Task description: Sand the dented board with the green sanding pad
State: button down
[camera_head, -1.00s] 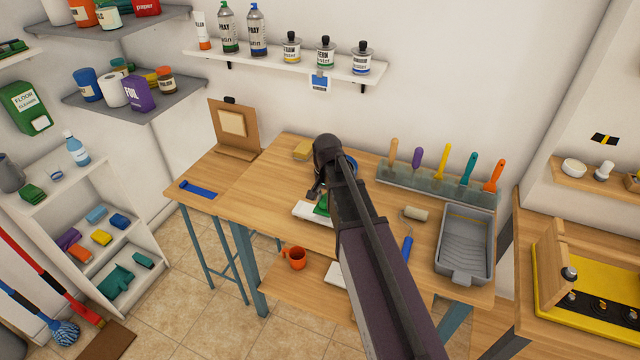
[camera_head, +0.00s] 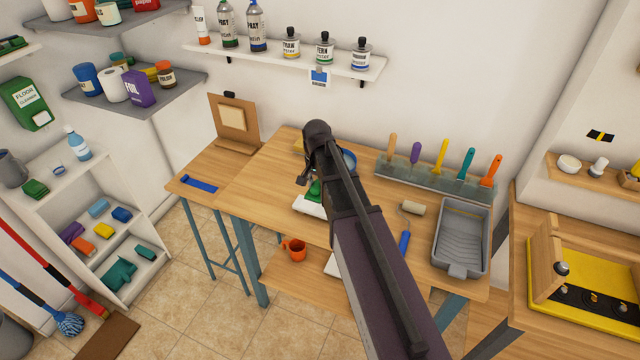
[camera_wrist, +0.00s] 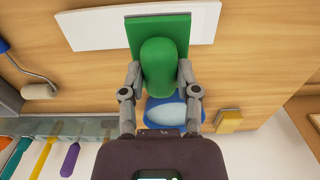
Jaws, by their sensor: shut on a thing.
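My gripper (camera_wrist: 160,90) is shut on the green sanding pad (camera_wrist: 160,60), with one finger on each side of its rounded grip. The pad's flat green base overlaps the white board (camera_wrist: 88,27) in the wrist view. In the head view, the pad (camera_head: 314,190) shows as a bit of green beside my gripper (camera_head: 306,180), over the board (camera_head: 308,208) on the wooden workbench (camera_head: 262,190). My arm hides part of the board. I cannot tell whether the pad touches it, and no dent is clear.
A blue bowl (camera_wrist: 165,112) and a yellow sponge (camera_wrist: 229,121) are close to my gripper. A paint roller (camera_head: 411,208), a grey tray (camera_head: 462,238) and a rack of upright tools (camera_head: 440,182) stand to the right. The bench's left part is mostly clear.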

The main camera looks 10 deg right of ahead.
aim_at(301, 202)
jog(key=shift+f+b, duration=2.55)
jog(key=shift+f, duration=0.15)
jog(key=shift+f+b, duration=0.6)
jog(key=shift+w+a+r, duration=0.15)
jog(key=shift+w+a, duration=0.75)
jog(key=shift+a, duration=0.3)
jog(key=shift+w+a, duration=0.45)
jog(key=shift+a, duration=0.2)
jog(key=shift+w+a, duration=0.4)
jog(key=shift+a, duration=0.2)
jog(key=shift+d, duration=0.1)
